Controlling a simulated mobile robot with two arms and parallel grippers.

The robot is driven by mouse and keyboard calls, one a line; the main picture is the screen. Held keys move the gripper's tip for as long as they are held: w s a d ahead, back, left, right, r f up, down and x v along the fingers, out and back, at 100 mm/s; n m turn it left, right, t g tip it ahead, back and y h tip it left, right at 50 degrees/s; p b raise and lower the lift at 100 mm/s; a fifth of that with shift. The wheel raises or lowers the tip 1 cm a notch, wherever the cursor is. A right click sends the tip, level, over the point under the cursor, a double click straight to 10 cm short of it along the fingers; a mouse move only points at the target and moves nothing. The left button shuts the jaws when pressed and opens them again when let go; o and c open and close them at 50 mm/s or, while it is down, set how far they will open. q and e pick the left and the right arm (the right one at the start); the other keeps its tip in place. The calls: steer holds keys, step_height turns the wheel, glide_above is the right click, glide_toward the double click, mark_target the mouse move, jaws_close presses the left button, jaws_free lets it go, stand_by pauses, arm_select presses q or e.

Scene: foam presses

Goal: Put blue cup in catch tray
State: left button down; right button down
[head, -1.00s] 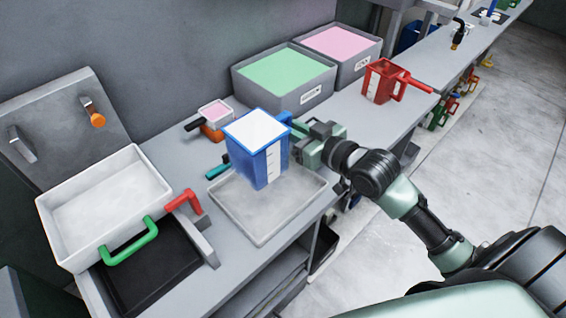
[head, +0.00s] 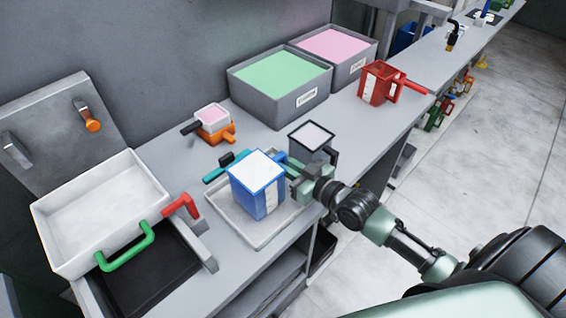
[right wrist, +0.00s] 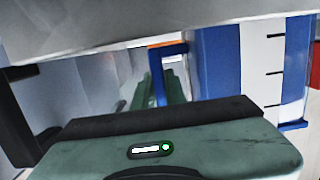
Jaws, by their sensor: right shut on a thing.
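The blue cup (head: 266,199), with a white scale strip and a white top, is upright over the shallow grey catch tray (head: 222,213). It is inside the tray's outline; I cannot tell whether its base touches the tray floor. My right gripper (head: 292,172) is at the cup's right side, shut on its handle. In the right wrist view, the blue cup (right wrist: 216,75) stands at the right and its blue handle (right wrist: 182,49) meets the green fingers. My left gripper is not in view.
A dark grey cup (head: 312,146) stands just behind my right gripper. A teal handle (head: 222,170) lies by the tray's back edge. A small orange cup (head: 218,133), green-filled bin (head: 278,103) and red jug (head: 377,85) stand farther back. A white pan (head: 60,228) is left.

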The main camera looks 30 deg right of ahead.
steer(key=c, duration=1.5)
jaws_free()
steer(key=shift+f, duration=0.1)
steer(key=shift+o, duration=0.2)
steer(key=shift+r, duration=0.2)
steer(key=shift+s+d, duration=0.1)
steer(key=shift+s, duration=0.15)
steer(key=b+v, duration=0.1)
steer(key=v, duration=0.8)
steer(key=shift+s+d+f, duration=0.1)
steer(key=shift+s+d, duration=0.1)
steer(key=shift+s, duration=0.2)
steer(key=shift+v, duration=0.8)
